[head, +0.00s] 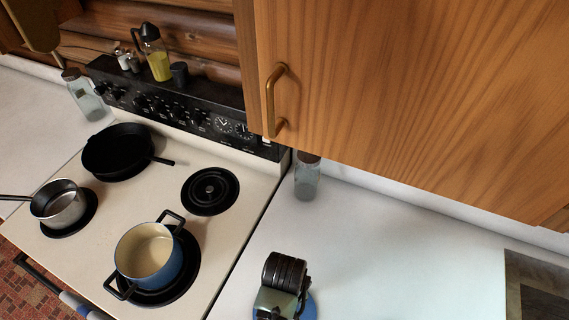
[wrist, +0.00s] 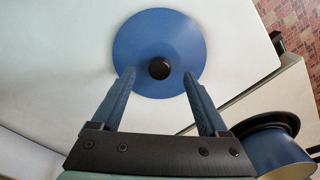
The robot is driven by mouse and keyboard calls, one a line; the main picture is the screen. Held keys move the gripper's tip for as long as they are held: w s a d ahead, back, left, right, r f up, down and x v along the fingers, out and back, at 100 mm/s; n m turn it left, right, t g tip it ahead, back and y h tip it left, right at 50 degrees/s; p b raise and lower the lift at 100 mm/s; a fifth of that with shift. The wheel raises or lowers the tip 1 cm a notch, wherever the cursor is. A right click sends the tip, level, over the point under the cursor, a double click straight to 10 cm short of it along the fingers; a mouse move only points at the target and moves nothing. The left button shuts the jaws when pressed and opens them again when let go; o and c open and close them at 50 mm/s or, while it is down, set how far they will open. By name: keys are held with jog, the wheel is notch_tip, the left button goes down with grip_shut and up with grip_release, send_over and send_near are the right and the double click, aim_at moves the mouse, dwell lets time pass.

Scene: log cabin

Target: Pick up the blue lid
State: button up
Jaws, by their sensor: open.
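The blue lid (wrist: 158,32) lies flat on the white counter in the wrist view, with a black round knob (wrist: 159,68) at its middle. My gripper (wrist: 158,76) is open above the lid, with one finger on each side of the knob; I cannot tell how far the tips are above it. In the head view, my gripper and wrist hide most of the lid, and only a blue edge (head: 309,305) shows beside them. The blue pot (head: 177,262), without a cover, stands on the front right burner of the stove and also shows in the wrist view (wrist: 275,155).
A wooden cabinet (head: 410,90) hangs over the counter behind my arm. A glass jar (head: 307,180) stands at the counter's back by the stove. A black skillet (head: 115,150) and a steel saucepan (head: 58,205) are on the stove. The counter (head: 420,270) right of my gripper is clear.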

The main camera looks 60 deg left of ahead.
jog(key=shift+a+f, duration=0.1)
jog(key=shift+f, duration=1.45)
grip_shut()
